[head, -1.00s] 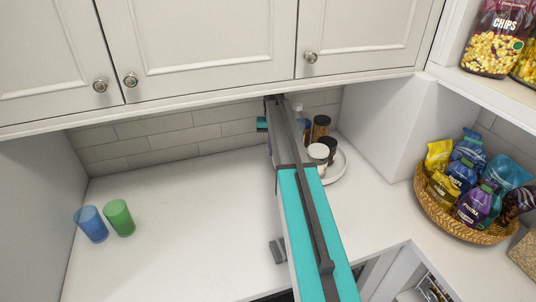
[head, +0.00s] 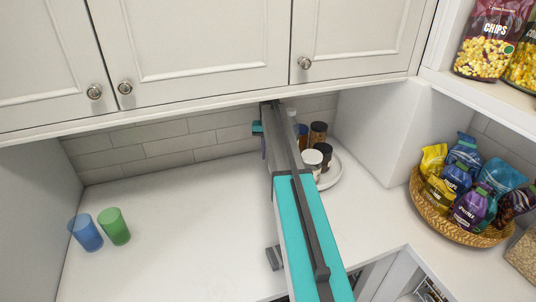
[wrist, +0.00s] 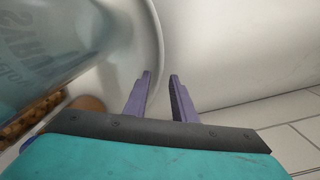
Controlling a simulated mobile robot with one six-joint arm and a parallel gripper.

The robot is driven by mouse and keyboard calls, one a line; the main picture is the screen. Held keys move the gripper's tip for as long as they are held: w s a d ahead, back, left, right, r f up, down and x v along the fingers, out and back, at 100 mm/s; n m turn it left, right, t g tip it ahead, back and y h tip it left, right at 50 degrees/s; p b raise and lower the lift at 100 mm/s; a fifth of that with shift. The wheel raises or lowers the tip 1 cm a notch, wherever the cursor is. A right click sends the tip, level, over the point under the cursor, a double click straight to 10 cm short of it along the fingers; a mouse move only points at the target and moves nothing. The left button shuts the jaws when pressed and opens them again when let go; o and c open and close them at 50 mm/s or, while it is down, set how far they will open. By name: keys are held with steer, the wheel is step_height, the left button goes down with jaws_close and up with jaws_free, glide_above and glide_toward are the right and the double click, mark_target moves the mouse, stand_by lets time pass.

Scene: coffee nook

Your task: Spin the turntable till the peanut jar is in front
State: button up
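The turntable (head: 333,180) is a round white tray in the back right corner of the counter, partly hidden by my arm. On it stand a white-lidded jar (head: 312,158), a dark-lidded jar (head: 325,151), a brown jar (head: 318,131) and a partly hidden blue item (head: 303,131). Labels are too small to read, so I cannot tell which is the peanut jar. My gripper's purple fingers (wrist: 160,76) are apart beside the turntable's curved rim (wrist: 158,42) in the wrist view. A large clear container (wrist: 70,45) fills the left there. Contact with the rim is unclear.
Wall cabinets (head: 200,50) hang low over my arm. A wicker basket (head: 428,205) of snack bags is on the right.

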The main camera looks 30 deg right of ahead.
steer(key=shift+r, duration=0.1)
steer(key=shift+r+b, duration=1.4)
steer(key=shift+r, duration=2.3)
steer(key=shift+c, duration=0.2)
